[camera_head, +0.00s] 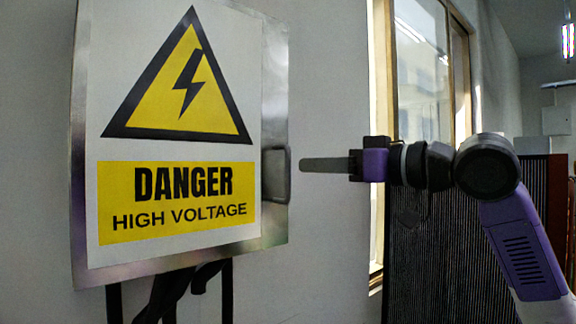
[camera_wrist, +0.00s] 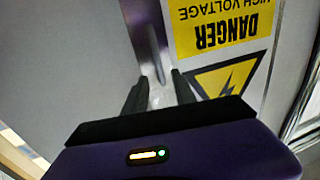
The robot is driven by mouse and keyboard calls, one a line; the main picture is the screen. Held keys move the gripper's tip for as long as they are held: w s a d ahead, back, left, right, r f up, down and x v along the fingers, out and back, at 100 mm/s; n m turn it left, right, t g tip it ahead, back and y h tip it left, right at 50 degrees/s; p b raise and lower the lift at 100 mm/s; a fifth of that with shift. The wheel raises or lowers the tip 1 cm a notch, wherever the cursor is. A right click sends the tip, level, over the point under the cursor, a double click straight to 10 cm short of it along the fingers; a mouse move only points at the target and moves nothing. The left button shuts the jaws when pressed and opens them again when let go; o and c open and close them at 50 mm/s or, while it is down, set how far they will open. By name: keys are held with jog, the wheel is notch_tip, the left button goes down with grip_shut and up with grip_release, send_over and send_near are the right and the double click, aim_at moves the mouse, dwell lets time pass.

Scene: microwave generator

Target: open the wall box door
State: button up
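The wall box door (camera_head: 268,100) is a metal panel with a white and yellow danger sign, and it looks shut. Its grey handle (camera_head: 276,175) sits at the right edge of the door in the head view. My gripper (camera_head: 303,165) points left at the handle, with a small gap in that view. In the wrist view my gripper (camera_wrist: 160,77) has its two fingers apart with nothing held. The door's shiny edge strip (camera_wrist: 146,32) and the upside-down sign (camera_wrist: 215,30) lie beyond the fingertips. The handle is not clearly made out there.
Dark cables (camera_head: 180,290) hang below the box. A window (camera_head: 425,75) with a wooden frame is in the wall to the right, behind my arm. A dark ribbed panel (camera_head: 440,255) stands below it. The wall between box and window is bare.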

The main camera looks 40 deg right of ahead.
jog(key=p, duration=0.2)
send_over(288, 200)
jog(key=shift+w+d, duration=0.2)
jog(key=shift+w, duration=0.05)
grip_shut()
dwell(1.4)
